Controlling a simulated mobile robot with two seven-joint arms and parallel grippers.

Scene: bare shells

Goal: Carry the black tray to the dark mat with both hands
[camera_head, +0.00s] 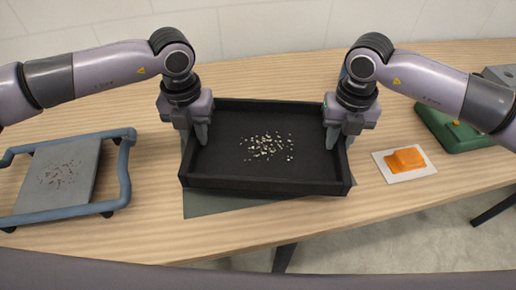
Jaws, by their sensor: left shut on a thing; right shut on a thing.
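The black tray (225,172) is in the middle of the head view, with many small pale bits lying on its floor. The dark mat (215,205) shows as a grey-green strip under the tray's front edge; the tray covers most of it. I cannot tell whether the tray touches the mat. My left gripper (193,138) is shut on the tray's left wall. My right gripper (340,138) is shut on the tray's right wall. The tray looks roughly level.
A blue-framed grey board (98,165) with dark specks lies at the left. A green case (455,130) is at the far right, partly behind my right arm. The table's front edge is close.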

